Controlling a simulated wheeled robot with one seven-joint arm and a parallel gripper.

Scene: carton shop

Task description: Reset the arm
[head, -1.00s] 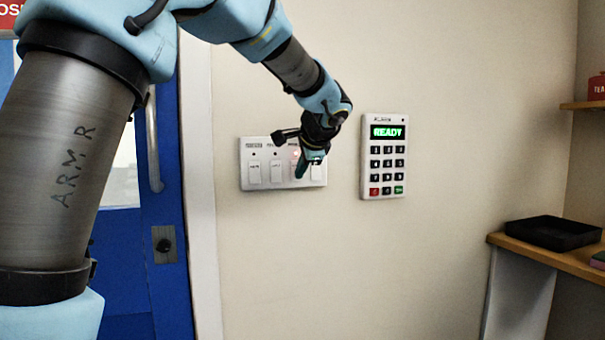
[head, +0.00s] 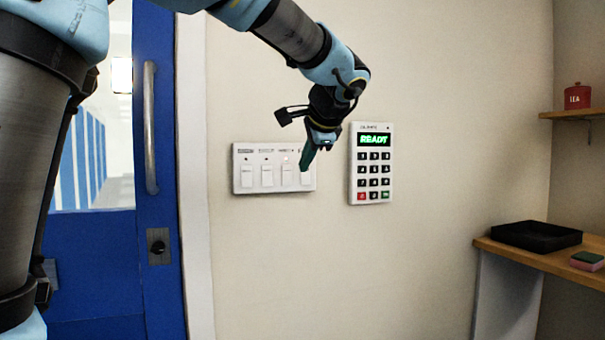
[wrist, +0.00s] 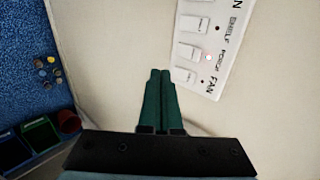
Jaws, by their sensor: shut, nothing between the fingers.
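My gripper (head: 308,160) is shut and empty, its green fingers together, in front of the right end of the white switch panel (head: 239,185) on the wall. It also shows in the wrist view (wrist: 160,75), fingers side by side, with the switch panel (wrist: 215,50) beyond them to the upper right. The panel has a row of rocker switches. Labels reading SHELF, PORCH and FAN show in the wrist view, and a small light by PORCH glows red. I cannot tell whether the fingertips touch the panel; they look apart from it in the wrist view.
A keypad (head: 371,165) with a green READY display is on the wall right of the panel. A blue door (head: 160,285) with a long handle is at left. A wooden shelf (head: 560,262) at right holds a black tray (head: 537,237) and a sponge (head: 587,259).

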